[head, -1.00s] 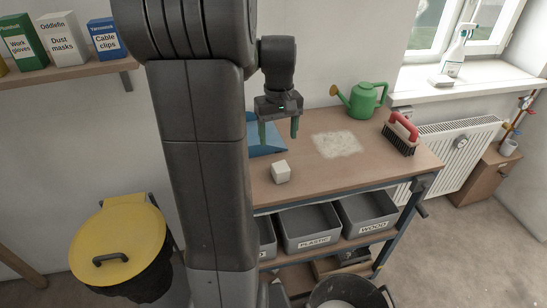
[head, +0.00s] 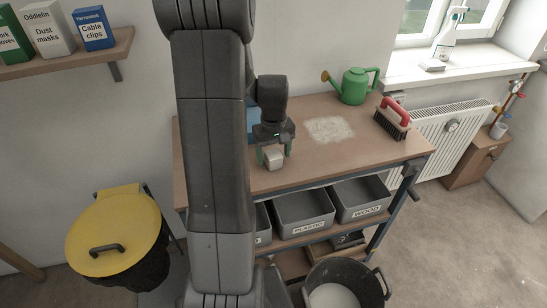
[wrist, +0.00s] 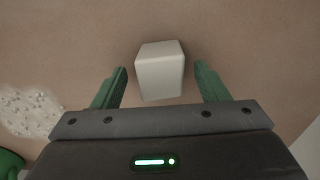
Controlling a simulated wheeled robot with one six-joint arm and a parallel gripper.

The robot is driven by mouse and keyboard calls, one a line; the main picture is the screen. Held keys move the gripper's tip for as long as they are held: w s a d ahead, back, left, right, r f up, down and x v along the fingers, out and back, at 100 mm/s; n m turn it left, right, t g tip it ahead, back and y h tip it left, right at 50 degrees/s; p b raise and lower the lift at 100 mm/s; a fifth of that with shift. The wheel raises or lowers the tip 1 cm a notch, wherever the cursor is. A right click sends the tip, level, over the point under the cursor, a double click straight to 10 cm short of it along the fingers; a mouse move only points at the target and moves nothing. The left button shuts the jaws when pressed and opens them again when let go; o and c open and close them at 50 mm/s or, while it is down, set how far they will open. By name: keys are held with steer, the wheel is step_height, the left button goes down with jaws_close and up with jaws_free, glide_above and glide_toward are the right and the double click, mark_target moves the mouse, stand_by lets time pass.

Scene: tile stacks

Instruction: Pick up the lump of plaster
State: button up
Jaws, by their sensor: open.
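The lump of plaster (head: 273,159) is a small whitish block on the wooden bench top (head: 345,158), near its front edge. In the wrist view the lump (wrist: 160,72) shows between the two green fingers, with a gap on each side. My gripper (head: 274,156) is open and points down right at the lump, one finger to its left and one to its right. The gripper (wrist: 160,85) also shows in the wrist view. I cannot tell how far down the fingertips reach beside the lump.
A pale dusty patch (head: 329,130), a green watering can (head: 353,87) and a red-handled brush (head: 392,120) are on the bench to the right. A blue object (head: 254,122) is partly hidden behind my arm. Grey bins (head: 303,211) stand on the shelf below.

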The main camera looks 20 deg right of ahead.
steer(key=shift+f, duration=0.6)
steer(key=c, duration=1.1)
